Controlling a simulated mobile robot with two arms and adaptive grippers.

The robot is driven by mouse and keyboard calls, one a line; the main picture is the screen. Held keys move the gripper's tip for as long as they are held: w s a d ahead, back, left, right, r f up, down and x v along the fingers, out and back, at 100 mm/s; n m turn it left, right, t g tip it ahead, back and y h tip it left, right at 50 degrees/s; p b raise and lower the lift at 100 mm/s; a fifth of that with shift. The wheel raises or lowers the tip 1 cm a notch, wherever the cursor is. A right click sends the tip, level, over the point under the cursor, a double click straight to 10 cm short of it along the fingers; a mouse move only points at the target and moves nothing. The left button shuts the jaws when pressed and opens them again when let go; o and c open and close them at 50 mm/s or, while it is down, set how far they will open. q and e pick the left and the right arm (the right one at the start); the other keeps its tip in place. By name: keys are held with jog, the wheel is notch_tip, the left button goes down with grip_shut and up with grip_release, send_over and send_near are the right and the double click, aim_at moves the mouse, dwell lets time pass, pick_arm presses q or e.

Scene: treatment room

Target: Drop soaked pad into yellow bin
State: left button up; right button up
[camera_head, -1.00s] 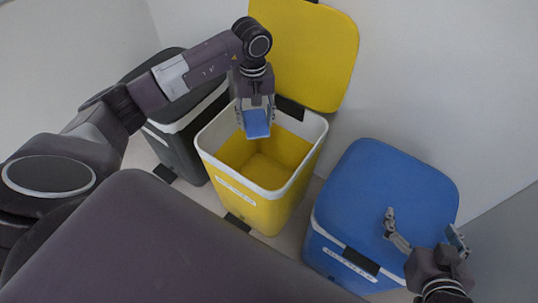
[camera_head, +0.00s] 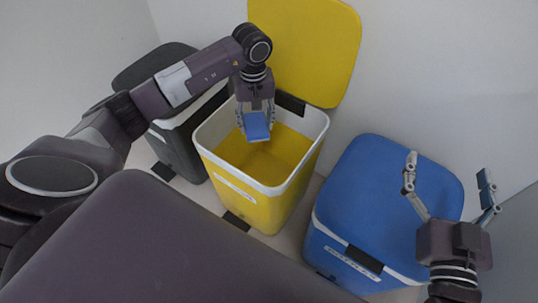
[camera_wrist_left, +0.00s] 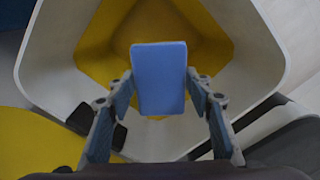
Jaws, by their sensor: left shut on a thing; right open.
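The soaked pad is a small blue block (camera_head: 257,127). It also shows in the left wrist view (camera_wrist_left: 158,78), between the two fingers. My left gripper (camera_head: 256,120) is shut on the pad and points down over the mouth of the yellow bin. The yellow bin (camera_head: 246,200) has a white rim and an empty-looking yellow inside. Its yellow lid (camera_head: 305,50) stands open at the back. The bin's mouth lies beneath the pad in the left wrist view. My right gripper (camera_head: 447,185) is open and empty, over the right side of the blue bin.
A blue bin (camera_head: 380,190) with its lid shut stands to the right of the yellow bin. A dark grey bin (camera_head: 185,125) with its lid shut stands to the left. Walls rise close behind the bins.

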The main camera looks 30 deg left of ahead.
dwell(0.3)
pick_arm(q)
jog(key=o, duration=0.9)
notch_tip(320, 180, up, 12)
jog(key=shift+f, duration=0.1)
dwell(0.3)
